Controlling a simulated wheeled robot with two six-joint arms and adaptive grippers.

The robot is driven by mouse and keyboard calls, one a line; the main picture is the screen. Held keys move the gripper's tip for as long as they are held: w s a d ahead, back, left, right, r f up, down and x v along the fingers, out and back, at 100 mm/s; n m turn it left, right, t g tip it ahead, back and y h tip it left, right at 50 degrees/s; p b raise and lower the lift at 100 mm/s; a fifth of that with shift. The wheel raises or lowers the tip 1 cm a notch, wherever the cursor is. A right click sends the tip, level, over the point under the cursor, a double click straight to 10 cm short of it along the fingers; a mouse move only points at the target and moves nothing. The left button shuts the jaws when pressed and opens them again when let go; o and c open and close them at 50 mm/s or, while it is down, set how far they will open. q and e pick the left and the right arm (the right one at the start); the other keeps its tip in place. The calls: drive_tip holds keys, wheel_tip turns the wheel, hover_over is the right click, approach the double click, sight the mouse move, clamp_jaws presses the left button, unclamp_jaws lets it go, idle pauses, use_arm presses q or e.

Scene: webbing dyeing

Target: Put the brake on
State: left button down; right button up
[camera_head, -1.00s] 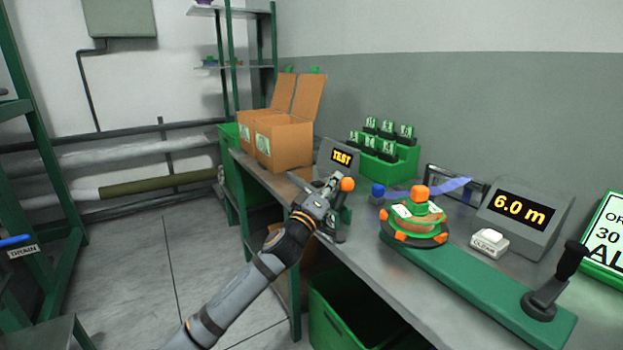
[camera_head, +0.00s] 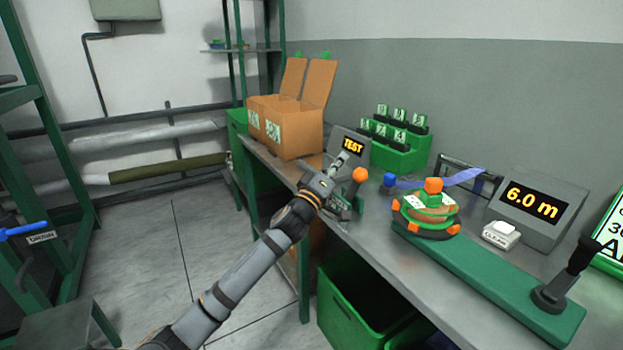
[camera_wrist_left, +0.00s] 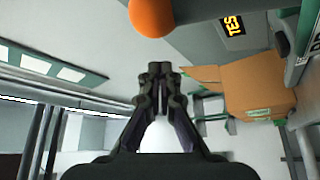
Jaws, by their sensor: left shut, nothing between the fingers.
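My left gripper (camera_head: 343,160) is shut and empty at the bench's left edge. In the wrist view its fingertips (camera_wrist_left: 160,70) are together. An orange ball knob (camera_head: 359,174) stands just right of the gripper in the head view. It is close above the fingers in the wrist view (camera_wrist_left: 153,16), with no clear contact. The knob's mounting is partly hidden by my gripper. A black-handled lever (camera_head: 566,275) stands tilted on the right end of a long green base (camera_head: 490,282). No label tells which is the brake. My right gripper is not in view.
An orange-and-green reel (camera_head: 427,213) sits on the base's left end. Beyond the gripper are a TEST display (camera_head: 350,146) and cardboard boxes (camera_head: 292,132). A white button box (camera_head: 501,234) and a 6.0 m display (camera_head: 536,207) stand at right.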

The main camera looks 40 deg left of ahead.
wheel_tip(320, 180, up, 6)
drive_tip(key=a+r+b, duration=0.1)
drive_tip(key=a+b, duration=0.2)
drive_tip(key=b, duration=0.2)
use_arm(q)
drive_tip(key=p+v, duration=0.6)
drive_tip(key=v, duration=0.3)
drive_tip(key=shift+s+a+r+p, duration=0.15)
drive_tip(key=shift+s+p, duration=0.25)
drive_tip(key=shift+s, duration=0.1)
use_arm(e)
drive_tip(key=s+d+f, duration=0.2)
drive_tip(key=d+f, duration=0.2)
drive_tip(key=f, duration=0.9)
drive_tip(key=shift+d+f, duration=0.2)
